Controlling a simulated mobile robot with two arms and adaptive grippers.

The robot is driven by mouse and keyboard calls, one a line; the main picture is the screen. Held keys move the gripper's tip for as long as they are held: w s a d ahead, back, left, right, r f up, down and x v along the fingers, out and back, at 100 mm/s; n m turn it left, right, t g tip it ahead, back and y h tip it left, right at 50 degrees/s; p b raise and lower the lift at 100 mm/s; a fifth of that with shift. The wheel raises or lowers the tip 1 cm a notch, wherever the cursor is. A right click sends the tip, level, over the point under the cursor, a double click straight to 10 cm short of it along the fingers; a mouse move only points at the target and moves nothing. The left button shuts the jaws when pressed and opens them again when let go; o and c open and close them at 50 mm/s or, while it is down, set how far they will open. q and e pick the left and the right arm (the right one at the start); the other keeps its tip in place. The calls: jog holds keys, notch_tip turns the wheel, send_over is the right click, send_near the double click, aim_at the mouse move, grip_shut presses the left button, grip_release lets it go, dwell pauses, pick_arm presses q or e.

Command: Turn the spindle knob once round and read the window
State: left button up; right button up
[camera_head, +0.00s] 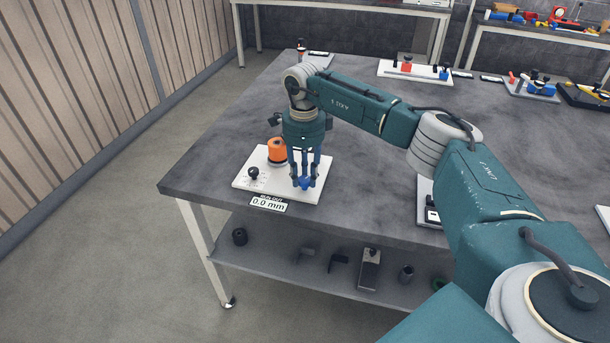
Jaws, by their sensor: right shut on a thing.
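A white plate (240,182) lies near the front left corner of the grey table. It carries an orange cylinder (277,151), a small black knob (253,173) and a blue knob (306,184). I cannot tell for sure which one is the spindle knob. My right gripper (305,180) points straight down, its fingers closed around the blue knob and partly hiding it. The window (268,203) at the plate's front edge reads 0.0 mm. My left gripper is not in view.
My right arm spans the table from the lower right. Other fixture plates (412,70) stand along the far side. A shelf (290,262) under the table holds several dark parts. The table (225,143) is clear left of the plate.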

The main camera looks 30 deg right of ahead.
aim_at(300, 179)
jog(key=shift+w+a+r+n, duration=0.2)
jog(key=shift+w+r+n, duration=0.05)
jog(key=shift+n, duration=0.35)
jog(key=o, duration=1.1)
jog(key=shift+c, duration=0.2)
jog(key=shift+o, duration=0.4)
jog(key=shift+a+f, duration=0.15)
jog(key=shift+r, duration=0.35)
notch_tip(300, 179, up, 11)
jog(key=shift+r, duration=0.15)
